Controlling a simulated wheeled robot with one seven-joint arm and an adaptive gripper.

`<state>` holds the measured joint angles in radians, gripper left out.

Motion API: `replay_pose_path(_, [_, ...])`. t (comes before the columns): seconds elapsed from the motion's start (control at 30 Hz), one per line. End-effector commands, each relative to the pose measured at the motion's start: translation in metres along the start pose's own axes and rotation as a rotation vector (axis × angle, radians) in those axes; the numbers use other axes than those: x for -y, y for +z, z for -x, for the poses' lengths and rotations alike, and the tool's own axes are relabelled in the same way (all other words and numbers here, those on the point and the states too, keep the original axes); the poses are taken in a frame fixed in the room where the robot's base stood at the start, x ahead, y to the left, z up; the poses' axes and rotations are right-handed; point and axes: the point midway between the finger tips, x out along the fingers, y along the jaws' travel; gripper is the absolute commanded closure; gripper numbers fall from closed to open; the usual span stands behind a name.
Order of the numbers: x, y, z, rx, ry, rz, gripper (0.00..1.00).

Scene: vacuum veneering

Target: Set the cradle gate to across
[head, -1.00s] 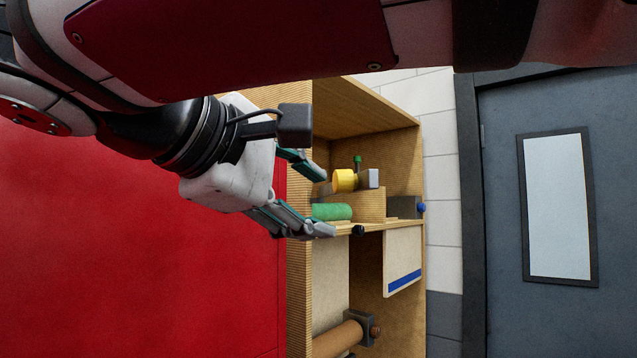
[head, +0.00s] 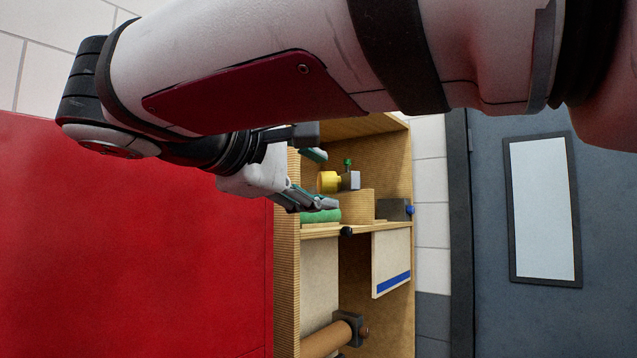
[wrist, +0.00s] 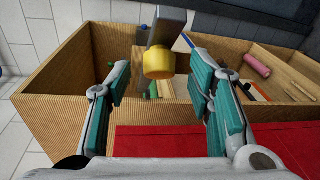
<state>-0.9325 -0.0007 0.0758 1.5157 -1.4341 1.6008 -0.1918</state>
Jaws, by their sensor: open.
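A yellow cylindrical knob (head: 328,182) joins a grey block (head: 350,181) with a small green-topped pin (head: 347,163) above it, on the cabinet's upper level. I cannot tell for sure which part is the cradle gate. My gripper (head: 325,179) is open and empty, at the cabinet's front, its fingers one above the other around the knob's height in the head view. In the wrist view the yellow knob (wrist: 158,62) and the grey bar (wrist: 168,25) show between and beyond the fingers; I see no contact. A green roll (head: 320,216) lies below the lower finger, partly hidden.
The wooden cabinet (head: 287,290) has side walls close to my gripper. A blue-striped panel (head: 391,262) hangs under its shelf, with a brown roll (head: 326,340) lower down. A red panel (head: 130,240) stands left. A pink roll (wrist: 256,66) shows in the wrist view.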

Motion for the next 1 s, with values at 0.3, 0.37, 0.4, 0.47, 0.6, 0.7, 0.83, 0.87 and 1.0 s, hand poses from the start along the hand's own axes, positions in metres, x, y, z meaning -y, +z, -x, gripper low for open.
replay_pose_path(0.3, [0.000, 0.001, -0.033, 0.001, -0.001, 0.000, 0.52])
replay_pose_path(0.37, [0.000, 0.001, -0.035, 0.000, 0.000, 0.000, 0.52])
replay_pose_path(0.4, [0.000, 0.000, -0.035, 0.000, 0.000, 0.000, 0.52])
replay_pose_path(0.47, [0.000, 0.000, -0.036, -0.001, 0.000, 0.000, 0.52])
replay_pose_path(0.6, [0.000, 0.000, -0.035, 0.000, 0.000, 0.000, 0.52])
replay_pose_path(0.7, [0.000, 0.000, -0.035, 0.000, 0.000, 0.000, 0.70])
replay_pose_path(0.83, [0.000, 0.000, -0.035, 0.000, 0.000, 0.000, 1.00])
replay_pose_path(0.87, [0.000, 0.000, -0.035, 0.000, 0.000, 0.000, 1.00])
replay_pose_path(1.0, [0.000, 0.001, -0.035, -0.001, -0.001, 0.000, 1.00])
